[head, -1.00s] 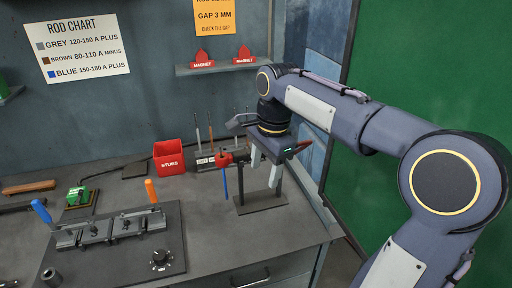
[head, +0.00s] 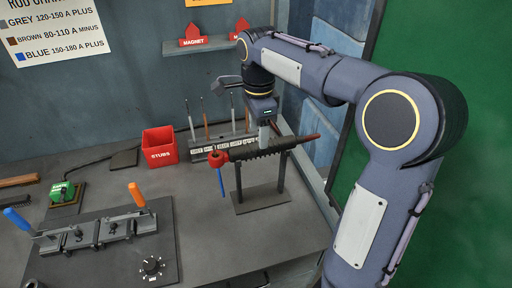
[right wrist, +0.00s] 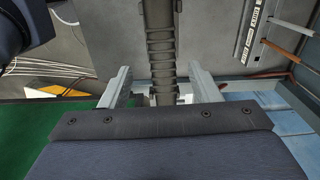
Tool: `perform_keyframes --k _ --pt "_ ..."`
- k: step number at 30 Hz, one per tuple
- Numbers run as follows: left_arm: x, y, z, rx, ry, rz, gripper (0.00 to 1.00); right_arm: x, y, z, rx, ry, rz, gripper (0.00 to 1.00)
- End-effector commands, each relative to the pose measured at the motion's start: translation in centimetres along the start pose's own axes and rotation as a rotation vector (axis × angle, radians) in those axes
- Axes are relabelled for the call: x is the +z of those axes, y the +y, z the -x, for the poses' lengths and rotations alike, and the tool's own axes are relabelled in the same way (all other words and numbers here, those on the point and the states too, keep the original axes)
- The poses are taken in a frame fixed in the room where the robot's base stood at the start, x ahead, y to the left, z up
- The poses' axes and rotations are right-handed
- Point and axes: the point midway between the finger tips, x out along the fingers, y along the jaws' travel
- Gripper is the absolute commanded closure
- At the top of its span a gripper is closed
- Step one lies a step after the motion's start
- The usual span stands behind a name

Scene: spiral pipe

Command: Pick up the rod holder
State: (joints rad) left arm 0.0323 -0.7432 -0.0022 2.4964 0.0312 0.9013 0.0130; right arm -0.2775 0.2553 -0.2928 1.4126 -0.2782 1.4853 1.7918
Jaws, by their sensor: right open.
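The rod holder (head: 270,149) lies across a dark stand, with a ribbed black handle, a red head (head: 217,158) at its left end and a red tip at its right. A blue rod (head: 221,182) hangs down from the head. My right gripper (head: 264,142) is above the handle, pointing down. In the right wrist view, my open fingers (right wrist: 160,88) stand on either side of the ribbed handle (right wrist: 160,45), with gaps on both sides. My left gripper is out of view.
The stand (head: 262,196) has a flat base and two uprights. A labelled rod rack (head: 215,147) is behind it. A red stubs bin (head: 160,146) and a clamp plate (head: 120,245) are to the left. The bench's right edge is close to the stand.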

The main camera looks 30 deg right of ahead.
Motion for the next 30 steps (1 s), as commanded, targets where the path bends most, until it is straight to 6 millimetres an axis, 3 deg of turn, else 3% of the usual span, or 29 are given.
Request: perform_keyframes --k 9,17,28,30 --pt "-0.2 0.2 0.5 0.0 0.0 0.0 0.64 0.6 -0.1 -4.2 0.002 0.0 0.0 0.44" --pt "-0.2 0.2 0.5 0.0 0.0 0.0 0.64 0.6 -0.1 -4.6 0.0 0.0 0.0 0.44" --pt "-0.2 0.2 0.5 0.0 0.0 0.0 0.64 0.6 -0.1 -4.6 0.0 0.0 0.001 0.89" --pt "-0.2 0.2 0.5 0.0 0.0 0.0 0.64 0.6 -0.1 -4.5 -0.002 -0.001 0.001 0.92"
